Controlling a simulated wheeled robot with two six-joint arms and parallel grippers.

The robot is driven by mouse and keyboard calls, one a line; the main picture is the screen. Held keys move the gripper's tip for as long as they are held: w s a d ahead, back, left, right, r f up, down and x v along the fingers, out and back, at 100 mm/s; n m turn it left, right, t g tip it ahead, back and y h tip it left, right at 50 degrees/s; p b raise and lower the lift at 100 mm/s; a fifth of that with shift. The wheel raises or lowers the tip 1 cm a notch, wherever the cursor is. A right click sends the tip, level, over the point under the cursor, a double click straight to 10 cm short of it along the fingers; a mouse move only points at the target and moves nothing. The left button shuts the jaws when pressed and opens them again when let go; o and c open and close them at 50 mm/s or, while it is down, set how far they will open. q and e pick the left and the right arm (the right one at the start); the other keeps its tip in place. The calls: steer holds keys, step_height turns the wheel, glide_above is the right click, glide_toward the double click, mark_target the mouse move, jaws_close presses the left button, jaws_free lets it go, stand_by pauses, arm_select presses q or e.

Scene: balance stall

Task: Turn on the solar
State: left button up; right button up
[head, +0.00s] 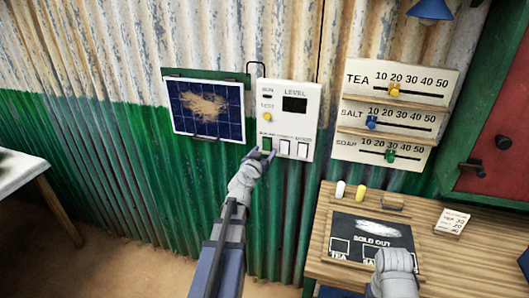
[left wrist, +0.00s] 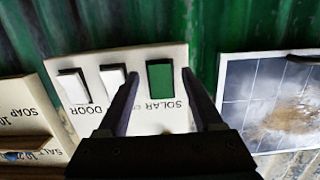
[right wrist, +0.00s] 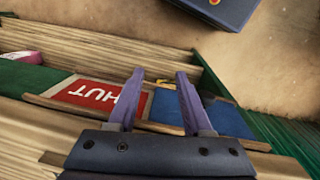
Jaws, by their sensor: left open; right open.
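The white control panel (head: 292,108) hangs on the corrugated wall with a dark, blank LEVEL display (head: 294,104) and a row of rocker switches. The leftmost switch, green and labelled SOLAR (left wrist: 160,84), also shows in the head view (head: 266,143); the others are white. The solar panel (head: 206,108), with a brown dirty patch, hangs to its left. My left gripper (head: 262,154) is open and empty at the SOLAR switch; its fingertips flank the switch in the left wrist view, but contact cannot be told. My right gripper (right wrist: 159,74) is open over the counter.
TEA, SALT and SOAP slider boards (head: 388,112) are right of the panel. The wooden counter (head: 325,235) below holds a SOLD OUT chalkboard (head: 345,228), chalks and a price card (head: 452,221). A red cabinet (head: 492,150) is at far right. A table (head: 48,190) stands at far left.

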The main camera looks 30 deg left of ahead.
arm_select(q)
steer(key=f+v, duration=0.1)
steer(key=v, duration=0.6)
steer(key=shift+r+p, duration=0.4)
steer(key=shift+r, duration=0.1)
steer(key=shift+s, duration=0.15)
